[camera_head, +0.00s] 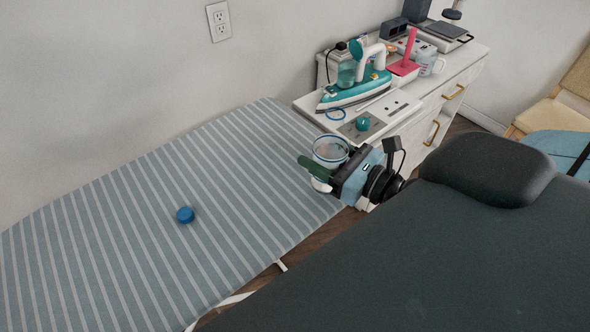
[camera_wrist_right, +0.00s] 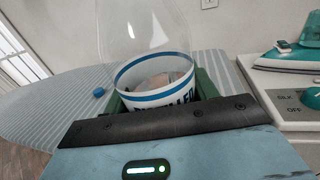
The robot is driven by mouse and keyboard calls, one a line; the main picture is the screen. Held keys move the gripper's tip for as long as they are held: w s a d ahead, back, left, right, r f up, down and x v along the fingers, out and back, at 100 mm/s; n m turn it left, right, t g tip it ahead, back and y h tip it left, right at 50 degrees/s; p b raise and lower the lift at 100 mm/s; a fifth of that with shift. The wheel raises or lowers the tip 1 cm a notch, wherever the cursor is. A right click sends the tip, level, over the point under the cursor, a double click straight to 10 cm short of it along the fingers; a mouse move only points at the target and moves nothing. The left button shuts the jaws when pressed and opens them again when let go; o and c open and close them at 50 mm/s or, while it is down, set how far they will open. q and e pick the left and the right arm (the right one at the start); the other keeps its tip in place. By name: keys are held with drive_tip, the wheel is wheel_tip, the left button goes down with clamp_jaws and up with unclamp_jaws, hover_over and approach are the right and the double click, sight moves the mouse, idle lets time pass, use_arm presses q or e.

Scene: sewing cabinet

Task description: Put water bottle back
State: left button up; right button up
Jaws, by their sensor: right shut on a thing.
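The water bottle (camera_head: 330,150) is clear, with a white label and blue bands. My right gripper (camera_head: 320,174) is shut on it, with green fingers around its sides. In the right wrist view, the bottle (camera_wrist_right: 150,82) stands up between the fingers, and its clear upper part rises out of the frame. Its lower end is partly hidden by the gripper. The bottle is held beside the white cabinet, over the right end of the striped ironing board (camera_head: 90,235). A small blue cap (camera_head: 185,215) lies apart on the board. My left gripper is not in view.
The white cabinet (camera_head: 455,85) carries a teal iron (camera_head: 355,90), a control panel with a teal knob (camera_head: 362,124), a pink-red stand (camera_head: 405,66), a mug (camera_head: 428,62) and a scale-like device (camera_head: 448,31). The board's middle is clear apart from the cap.

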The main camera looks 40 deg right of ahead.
sight(344, 148)
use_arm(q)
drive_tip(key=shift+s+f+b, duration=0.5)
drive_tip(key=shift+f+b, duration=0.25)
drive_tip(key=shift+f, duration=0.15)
use_arm(e)
drive_tip(key=s+d+r+n+g+y, duration=0.1)
drive_tip(key=s+d+n+g+y, duration=0.1)
drive_tip(key=d, duration=0.5)
drive_tip(key=shift+s+d+n+y, duration=0.2)
drive_tip(key=shift+s+n+y, duration=0.5)
drive_tip(key=shift+s+y, duration=0.6)
drive_tip(key=shift+w+r, duration=0.1)
drive_tip(key=shift+w, duration=0.05)
